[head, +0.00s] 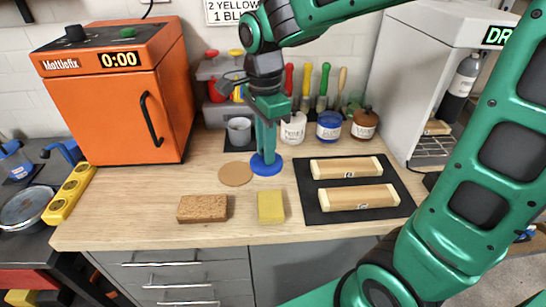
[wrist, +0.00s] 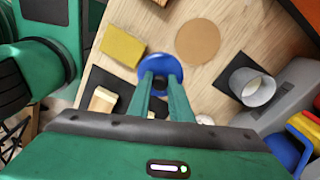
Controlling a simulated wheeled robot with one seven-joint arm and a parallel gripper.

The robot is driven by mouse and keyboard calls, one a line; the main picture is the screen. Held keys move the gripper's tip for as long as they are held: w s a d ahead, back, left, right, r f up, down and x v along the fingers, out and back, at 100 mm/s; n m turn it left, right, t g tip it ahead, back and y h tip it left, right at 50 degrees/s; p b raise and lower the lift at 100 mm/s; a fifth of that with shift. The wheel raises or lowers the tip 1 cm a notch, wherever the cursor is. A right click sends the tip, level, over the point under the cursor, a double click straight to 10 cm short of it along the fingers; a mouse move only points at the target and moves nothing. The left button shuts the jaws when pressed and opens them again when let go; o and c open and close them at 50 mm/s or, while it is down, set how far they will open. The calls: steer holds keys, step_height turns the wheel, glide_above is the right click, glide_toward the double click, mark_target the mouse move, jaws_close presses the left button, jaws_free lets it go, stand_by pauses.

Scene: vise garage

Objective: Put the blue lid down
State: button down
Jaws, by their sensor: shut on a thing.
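The blue lid (head: 267,166) is a round blue disc with a dark knob in its middle. My gripper (head: 265,153) points down from above and is shut on the lid's knob. In the wrist view the lid (wrist: 158,68) lies between my two green fingertips (wrist: 160,84). The lid is at or just above the wooden worktop (head: 140,215); I cannot tell whether it touches. A round tan cork mat (head: 236,174) lies just left of the lid, and it also shows in the wrist view (wrist: 198,41).
A grey cup (head: 240,131) stands behind the mat. White, blue and brown jars (head: 329,126) stand behind right. A brown sponge (head: 203,208) and a yellow sponge (head: 271,206) lie in front. Wooden blocks rest on a black mat (head: 397,181) at right. An orange oven (head: 110,95) stands left.

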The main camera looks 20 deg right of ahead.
steer(key=w+d+f, duration=0.3)
steer(key=w+d, duration=0.1)
steer(key=shift+w+d+f, duration=0.1)
steer(key=shift+w+f, duration=0.05)
steer(key=shift+f, duration=2.2)
steer(key=shift+f, duration=0.1)
steer(key=c, duration=1.6)
jaws_free()
step_height(320, 180, up, 12)
steer(key=shift+r, duration=0.15)
steer(key=s+d+f+n, duration=0.2)
steer(key=s+d+n, duration=0.1)
steer(key=s+d, duration=0.2)
steer(key=s+d+f+n, duration=0.2)
steer(key=s+d+n, duration=0.2)
steer(key=s, duration=0.6)
steer(key=s+d+f+n, duration=0.3)
steer(key=s+d, duration=0.5)
steer(key=shift+s+d+n, duration=0.2)
steer(key=shift+d+n, duration=0.05)
steer(key=shift+n, duration=0.15)
